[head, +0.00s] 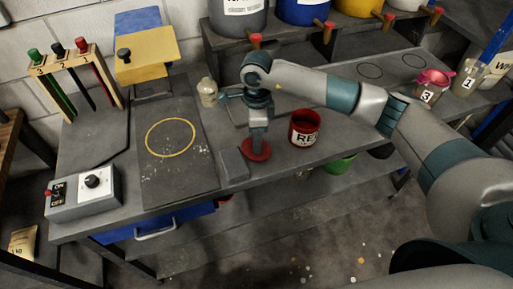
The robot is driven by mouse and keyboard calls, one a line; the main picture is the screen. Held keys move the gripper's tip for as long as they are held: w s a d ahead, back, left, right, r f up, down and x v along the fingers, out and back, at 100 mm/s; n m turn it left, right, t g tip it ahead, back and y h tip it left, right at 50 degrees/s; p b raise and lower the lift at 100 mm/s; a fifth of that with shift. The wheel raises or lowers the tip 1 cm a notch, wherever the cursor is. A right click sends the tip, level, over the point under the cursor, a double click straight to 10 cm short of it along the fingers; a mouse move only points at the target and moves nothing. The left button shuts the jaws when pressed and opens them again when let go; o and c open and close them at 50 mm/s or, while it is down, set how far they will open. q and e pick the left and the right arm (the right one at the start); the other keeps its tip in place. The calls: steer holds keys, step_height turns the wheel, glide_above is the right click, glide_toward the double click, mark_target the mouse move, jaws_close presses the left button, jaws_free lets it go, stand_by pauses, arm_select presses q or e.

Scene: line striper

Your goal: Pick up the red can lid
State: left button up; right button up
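The red can lid (262,152) is a flat red disc at the front part of the grey workbench, left of the red can. My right gripper (257,144) points straight down at the lid, with its fingertips at the middle of the disc. The fingers show edge-on, so I cannot tell whether they are shut on it or just touching it. I cannot tell whether the lid rests on the bench or is slightly raised. The red can (303,132), with a white label reading "RE", stands open and upright to the right. My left gripper is not in view.
A bottle (207,92) stands behind. A dark board with a yellow ring (148,139), a switch box (84,192) and a tool rack (70,75) are left.

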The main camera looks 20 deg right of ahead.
steer(key=shift+r, duration=0.15)
steer(key=shift+c, duration=0.3)
steer(key=shift+r+b, duration=0.5)
steer(key=shift+b, duration=0.1)
step_height(320, 180, up, 2)
steer(key=shift+w+r+b, duration=0.1)
steer(key=shift+r+b, duration=0.1)
steer(key=shift+b, duration=0.65)
steer(key=s+d+r+b, duration=0.4)
steer(key=s+d+r, duration=0.3)
steer(key=s, duration=0.2)
steer(key=shift+s+r, duration=0.2)
steer(key=shift+d, duration=0.15)
